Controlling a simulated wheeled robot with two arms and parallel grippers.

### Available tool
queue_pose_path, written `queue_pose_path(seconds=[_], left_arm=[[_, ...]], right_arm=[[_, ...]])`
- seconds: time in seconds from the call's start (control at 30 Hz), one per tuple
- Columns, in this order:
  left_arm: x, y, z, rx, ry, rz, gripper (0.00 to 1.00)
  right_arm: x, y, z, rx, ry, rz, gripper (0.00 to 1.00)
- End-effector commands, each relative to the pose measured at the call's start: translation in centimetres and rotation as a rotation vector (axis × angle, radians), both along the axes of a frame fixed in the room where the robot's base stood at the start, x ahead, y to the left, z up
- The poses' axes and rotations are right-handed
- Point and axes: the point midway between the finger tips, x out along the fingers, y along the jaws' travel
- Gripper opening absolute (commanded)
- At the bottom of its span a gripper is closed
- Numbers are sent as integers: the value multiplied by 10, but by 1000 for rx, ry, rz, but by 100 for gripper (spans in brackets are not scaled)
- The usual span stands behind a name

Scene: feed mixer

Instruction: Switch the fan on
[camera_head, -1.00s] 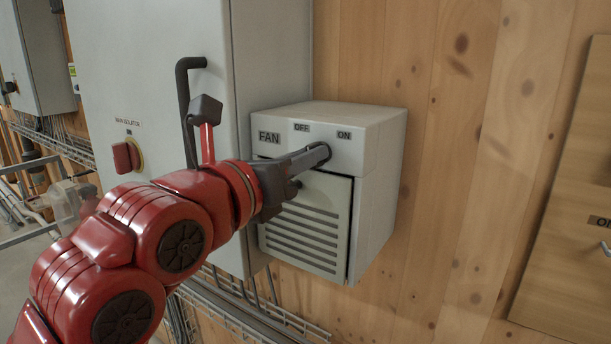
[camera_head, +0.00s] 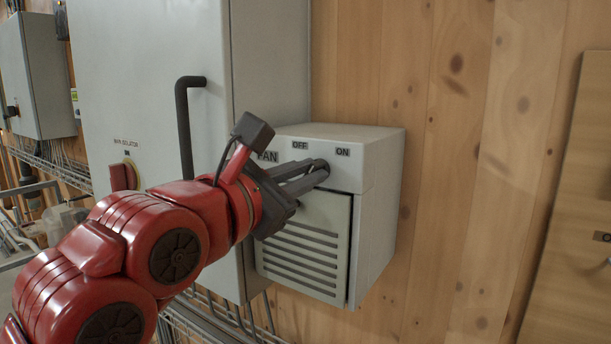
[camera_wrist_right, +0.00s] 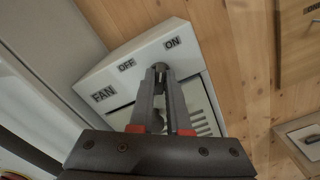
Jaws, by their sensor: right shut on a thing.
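The fan box (camera_head: 379,190) is a white box on the wooden wall, with a FAN label and OFF and ON labels (camera_head: 342,152) on its upper front. My right gripper (camera_head: 318,170) reaches in from the left and is shut on the fan's switch knob (camera_wrist_right: 159,67) below and between OFF and ON. The fingers cover most of the knob, so its exact pointing is hard to tell. A louvred panel (camera_head: 303,255) sits below the fingers. My left gripper is not in view.
A tall grey cabinet (camera_head: 145,70) with a dark bar handle (camera_head: 184,130) and a red isolator knob (camera_head: 124,176) stands left of the box. A wooden board (camera_head: 570,220) is at the right. Bare wall lies between box and board. Cable trays run below.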

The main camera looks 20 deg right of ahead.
Motion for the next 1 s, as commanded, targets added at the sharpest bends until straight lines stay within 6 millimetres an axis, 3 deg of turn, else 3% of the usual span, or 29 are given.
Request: queue_pose_path(seconds=[0.67,0.7,0.83,1.0], left_arm=[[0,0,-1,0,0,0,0],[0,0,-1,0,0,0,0],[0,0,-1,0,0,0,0],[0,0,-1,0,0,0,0]], right_arm=[[0,0,-1,39,-46,-1,0],[0,0,-1,39,-46,-1,20],[0,0,-1,37,-46,0,44],[0,0,-1,37,-46,0,45]])
